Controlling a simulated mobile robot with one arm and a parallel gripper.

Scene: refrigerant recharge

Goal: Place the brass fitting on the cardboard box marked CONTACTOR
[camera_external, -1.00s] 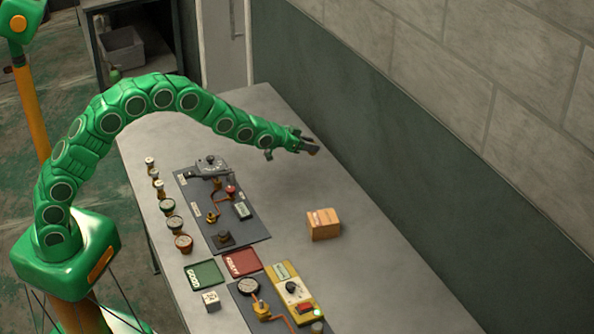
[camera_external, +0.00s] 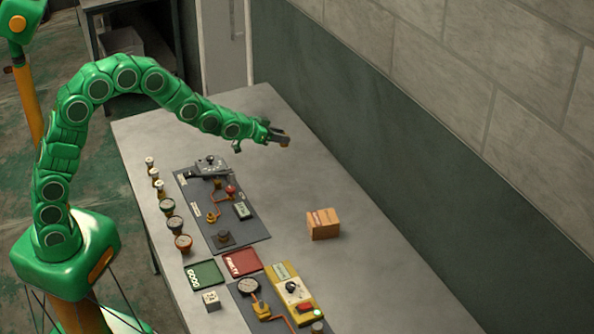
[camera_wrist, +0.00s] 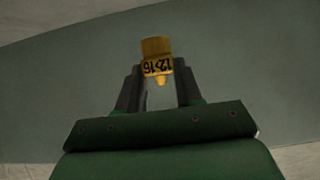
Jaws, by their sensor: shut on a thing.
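My gripper (camera_external: 283,139) is over the far part of the table, well behind the cardboard box. It is shut on the brass fitting, which shows between the fingers in the wrist view (camera_wrist: 157,58). The fitting has dark characters on a yellow band that read like "12-16". The cardboard box (camera_external: 323,225) stands on the table to the right of the dark panel. Its label is too small to read. Nothing is on top of it.
A dark panel with valves and a gauge (camera_external: 222,206) lies left of the box. Several small gauges stand in a row (camera_external: 167,206). A green tray (camera_external: 204,275), a red tray (camera_external: 242,263) and a yellow unit (camera_external: 293,291) are nearer. The table is bare around the box.

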